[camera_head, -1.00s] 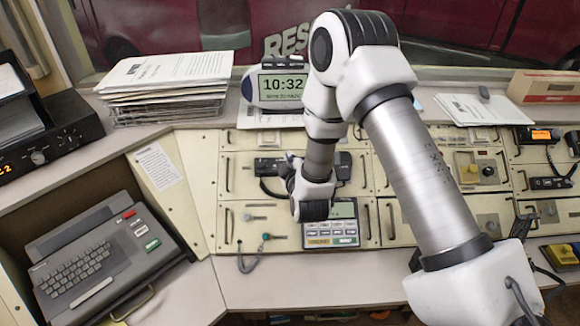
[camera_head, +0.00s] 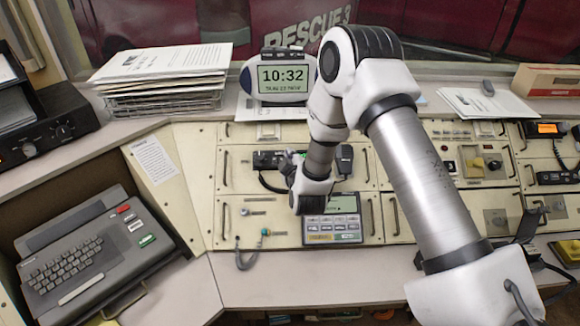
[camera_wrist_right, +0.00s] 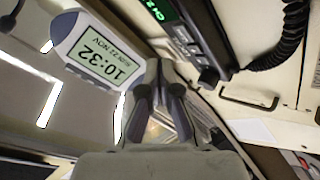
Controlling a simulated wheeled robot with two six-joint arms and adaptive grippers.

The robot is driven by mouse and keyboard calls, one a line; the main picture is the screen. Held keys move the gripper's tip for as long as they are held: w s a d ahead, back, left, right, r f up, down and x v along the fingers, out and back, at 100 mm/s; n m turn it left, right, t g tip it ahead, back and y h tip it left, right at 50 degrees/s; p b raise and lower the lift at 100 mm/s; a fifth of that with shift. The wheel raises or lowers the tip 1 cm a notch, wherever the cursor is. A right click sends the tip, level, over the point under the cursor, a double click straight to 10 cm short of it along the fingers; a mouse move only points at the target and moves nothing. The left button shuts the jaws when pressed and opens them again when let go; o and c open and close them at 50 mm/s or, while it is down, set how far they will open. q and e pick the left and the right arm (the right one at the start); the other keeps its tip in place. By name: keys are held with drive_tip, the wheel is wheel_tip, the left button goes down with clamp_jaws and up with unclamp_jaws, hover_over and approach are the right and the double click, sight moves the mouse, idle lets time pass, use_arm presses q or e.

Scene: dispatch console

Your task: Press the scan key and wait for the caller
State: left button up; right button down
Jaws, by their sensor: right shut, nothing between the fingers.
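A keypad unit (camera_head: 345,204) with a small display and several keys sits at the front of the console in the head view. Its labels are too small to read, so I cannot tell which key is scan. A dark radio (camera_head: 266,160) is above it; the wrist view shows a radio (camera_wrist_right: 190,38) with green characters. My right arm reaches over the keypad unit and hides part of it. My right gripper (camera_head: 291,157) is largely hidden behind its wrist, near the radio. In the wrist view its fingers (camera_wrist_right: 165,88) are shut and empty. My left gripper is out of view.
A clock (camera_head: 284,78) reading 10:32 stands on the shelf behind the arm. A paper stack (camera_head: 165,70) stands at the back left. A grey keyboard terminal (camera_head: 95,250) fills the lower left. The front counter (camera_head: 290,280) has clear room.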

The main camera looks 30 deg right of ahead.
drive_tip(key=shift+w+d+f, duration=0.25)
drive_tip(key=shift+w+f, duration=0.2)
drive_tip(key=shift+f, duration=0.35)
drive_tip(key=shift+f+b, duration=0.1)
drive_tip(key=shift+b, duration=0.25)
idle(0.5)
drive_tip(key=shift+w+d+f, duration=0.15)
drive_tip(key=shift+w+f, duration=0.05)
drive_tip(key=shift+w+d+f, duration=0.1)
drive_tip(key=shift+f, duration=0.2)
idle(0.9)
drive_tip(key=shift+s+a+r+p, duration=0.25)
drive_tip(key=shift+s+r+p, duration=0.15)
drive_tip(key=shift+r, duration=0.25)
drive_tip(key=shift+r, duration=0.1)
